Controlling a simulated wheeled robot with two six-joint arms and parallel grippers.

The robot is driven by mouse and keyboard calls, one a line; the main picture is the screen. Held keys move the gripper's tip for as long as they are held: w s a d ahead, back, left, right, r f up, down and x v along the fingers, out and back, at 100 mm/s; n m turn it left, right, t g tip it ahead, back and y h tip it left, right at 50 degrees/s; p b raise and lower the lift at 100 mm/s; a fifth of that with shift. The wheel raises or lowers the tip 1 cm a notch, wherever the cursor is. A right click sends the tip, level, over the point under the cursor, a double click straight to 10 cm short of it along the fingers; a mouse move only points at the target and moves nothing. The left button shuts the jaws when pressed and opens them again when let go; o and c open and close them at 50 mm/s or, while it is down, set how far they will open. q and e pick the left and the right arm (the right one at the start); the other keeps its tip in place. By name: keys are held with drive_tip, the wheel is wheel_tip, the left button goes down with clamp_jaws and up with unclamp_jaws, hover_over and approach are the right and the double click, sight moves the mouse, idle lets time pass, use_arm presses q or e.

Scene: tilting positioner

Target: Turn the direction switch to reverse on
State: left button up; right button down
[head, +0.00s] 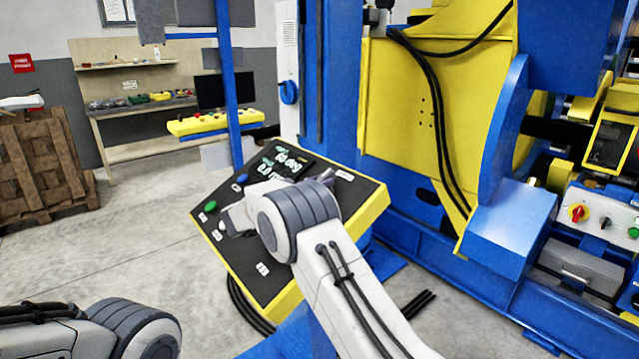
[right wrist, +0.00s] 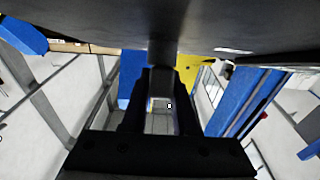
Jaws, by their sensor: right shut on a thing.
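The control panel (head: 235,262) is a tilted black face with a yellow rim, in the middle of the head view. My right gripper (head: 236,219) is low over its face, largely covered by my own wrist. In the right wrist view, my right gripper (right wrist: 163,84) has its two dark fingers shut on a grey knob (right wrist: 163,57) that stands out from the dark panel face. I take this knob to be the direction switch; its markings and its setting are hidden. My left gripper is out of view; only part of my left arm shows at the lower left.
The big blue and yellow positioner (head: 440,95) stands behind to the right. A workbench (head: 140,107) and wooden crate (head: 45,165) are at the far left, with clear floor between.

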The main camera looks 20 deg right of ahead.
drive_tip(key=shift+r, duration=0.1)
drive_tip(key=c, duration=0.7)
unclamp_jaws()
drive_tip(key=r, duration=0.3)
drive_tip(key=r+b, duration=0.1)
drive_tip(key=shift+s+d+r, duration=0.25)
drive_tip(key=shift+d, duration=0.05)
drive_tip(key=s+d+r, duration=0.2)
drive_tip(key=s+d+r+b, duration=0.1)
drive_tip(key=s+d+r, duration=0.1)
drive_tip(key=s+d, duration=0.1)
drive_tip(key=s+d+r+b, duration=0.1)
drive_tip(key=s+d+r, duration=0.1)
drive_tip(key=s, duration=0.1)
drive_tip(key=shift+d+r, duration=0.2)
drive_tip(key=shift+d, duration=0.05)
